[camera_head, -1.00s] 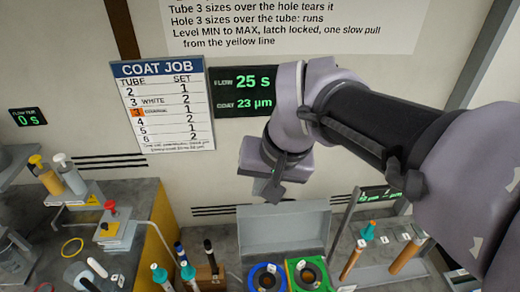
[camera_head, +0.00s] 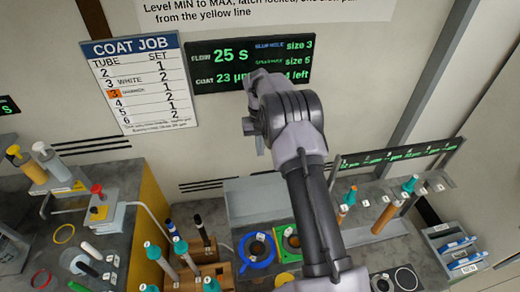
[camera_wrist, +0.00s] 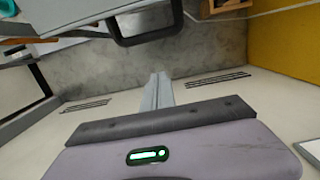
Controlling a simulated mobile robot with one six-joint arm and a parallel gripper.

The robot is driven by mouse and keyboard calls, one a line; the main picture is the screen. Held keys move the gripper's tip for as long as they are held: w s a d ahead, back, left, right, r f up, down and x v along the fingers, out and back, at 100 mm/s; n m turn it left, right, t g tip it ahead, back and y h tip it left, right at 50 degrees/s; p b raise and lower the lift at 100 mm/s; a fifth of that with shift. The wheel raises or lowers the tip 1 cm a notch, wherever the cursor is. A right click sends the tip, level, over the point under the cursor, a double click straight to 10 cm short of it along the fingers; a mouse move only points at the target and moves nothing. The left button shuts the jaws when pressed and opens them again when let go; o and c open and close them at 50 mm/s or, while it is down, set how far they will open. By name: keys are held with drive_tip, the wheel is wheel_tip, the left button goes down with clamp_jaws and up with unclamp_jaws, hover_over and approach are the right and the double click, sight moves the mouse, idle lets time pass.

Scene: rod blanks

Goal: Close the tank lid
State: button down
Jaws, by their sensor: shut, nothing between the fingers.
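The tank lid (camera_head: 250,195) looks to be the grey panel standing raised at the back of the bench in the head view, behind the blue ring (camera_head: 256,250) and the green-framed hole (camera_head: 290,242). My gripper (camera_head: 260,145) is above and behind it, near the wall, and looks apart from it. My arm hides the lid's right part. In the wrist view my gripper's fingers (camera_wrist: 158,92) are together with nothing between them. They point over the bench and wall, and I cannot be sure the lid shows there.
A lit display (camera_head: 250,62) and the coat job sheet (camera_head: 138,82) are on the wall close to my wrist. Teal-capped rods (camera_head: 388,212) stand right of my arm. Several capped rods (camera_head: 160,262) stand at left. A red-knobbed device (camera_head: 98,205) is farther left.

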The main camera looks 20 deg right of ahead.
drive_tip(key=s+f+b, duration=0.3)
drive_tip(key=s+f, duration=0.1)
drive_tip(key=shift+a+f, duration=0.25)
drive_tip(key=shift+a, duration=0.2)
